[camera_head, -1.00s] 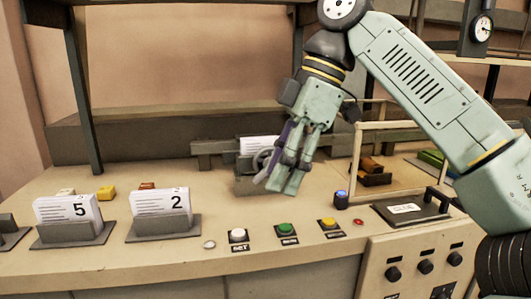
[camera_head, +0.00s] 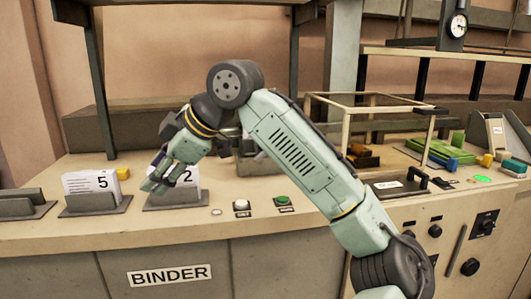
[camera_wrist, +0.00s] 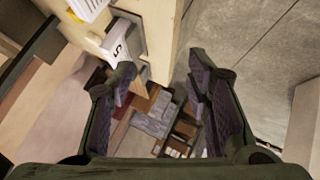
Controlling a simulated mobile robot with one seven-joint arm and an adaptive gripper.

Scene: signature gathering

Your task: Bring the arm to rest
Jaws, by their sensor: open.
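My gripper (camera_head: 157,178) is in the head view at left of centre, in front of the card holder marked 2 (camera_head: 188,193), hiding part of its card. My arm reaches across the picture from the lower right, bent at the elbow. In the wrist view my gripper (camera_wrist: 162,90) shows two dark fingers spread apart with nothing between them. Beyond them lie the floor and a blurred group of brown and grey blocky things. A card marked 5 (camera_wrist: 117,48) shows at the upper left of that view.
A card holder marked 5 (camera_head: 97,206) stands left of my gripper. White and green buttons (camera_head: 283,201) sit on the bench's front edge. A framed stand (camera_head: 345,125) and coloured blocks (camera_head: 450,155) are on the right. The BINDER panel (camera_head: 169,275) is below the bench top.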

